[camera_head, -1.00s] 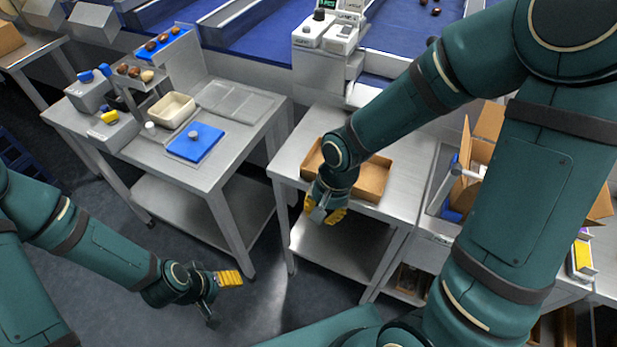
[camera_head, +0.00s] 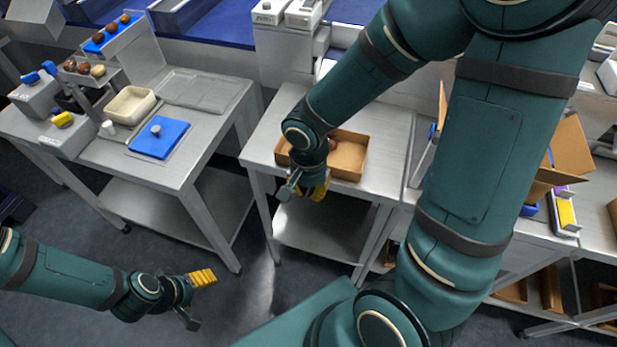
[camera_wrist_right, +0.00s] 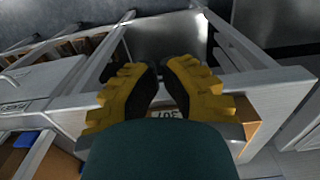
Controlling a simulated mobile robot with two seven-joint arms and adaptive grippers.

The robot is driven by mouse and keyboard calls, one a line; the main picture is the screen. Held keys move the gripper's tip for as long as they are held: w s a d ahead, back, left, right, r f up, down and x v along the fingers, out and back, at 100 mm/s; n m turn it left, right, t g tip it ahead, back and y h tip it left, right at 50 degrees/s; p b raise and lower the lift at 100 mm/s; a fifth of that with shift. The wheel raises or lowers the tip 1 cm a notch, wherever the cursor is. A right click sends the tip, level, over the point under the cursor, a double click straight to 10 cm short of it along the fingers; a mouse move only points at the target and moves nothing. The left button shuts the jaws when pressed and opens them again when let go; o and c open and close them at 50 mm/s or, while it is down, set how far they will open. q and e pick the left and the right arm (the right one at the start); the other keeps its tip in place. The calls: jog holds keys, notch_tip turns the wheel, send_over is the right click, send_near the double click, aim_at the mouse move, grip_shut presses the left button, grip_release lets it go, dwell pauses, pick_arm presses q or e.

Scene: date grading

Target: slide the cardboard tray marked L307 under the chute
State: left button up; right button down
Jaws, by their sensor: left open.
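The brown cardboard tray (camera_head: 350,158) lies on the metal table (camera_head: 385,125) in the head view, partly hidden by my right arm. A small brown item (camera_head: 333,143) shows inside it. In the right wrist view a tray label (camera_wrist_right: 166,114) reading about 307 shows between the finger bases. My right gripper (camera_head: 306,189) is at the tray's near side; its yellow fingers (camera_wrist_right: 160,75) are close together with a narrow gap, and their contact with the tray is unclear. A pale chute-like part (camera_head: 325,64) shows behind the table, partly hidden. My left gripper (camera_head: 198,298) is open and empty over the floor.
A left table (camera_head: 205,125) holds a cream bowl (camera_head: 130,105), a blue pad (camera_head: 158,139) and several dates on stands. A gap separates it from the tray's table. An open cardboard box (camera_head: 570,145) stands at right. The table left of the tray is bare.

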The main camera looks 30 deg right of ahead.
jog(key=w+d, duration=0.2)
jog(key=d, duration=0.1)
jog(key=shift+w+p, duration=0.3)
jog(key=shift+p, duration=0.1)
jog(key=shift+d, duration=0.1)
jog(key=w+d+p, duration=0.1)
jog(key=w+d, duration=0.2)
jog(key=d, duration=0.1)
jog(key=w+d+p, duration=0.1)
jog(key=w+d, duration=0.3)
jog(key=d, duration=0.1)
jog(key=w+d+p, duration=0.1)
jog(key=w+d, duration=0.3)
jog(key=shift+w+d, duration=0.25)
jog(key=shift+d, duration=0.15)
jog(key=shift+s+f, duration=0.1)
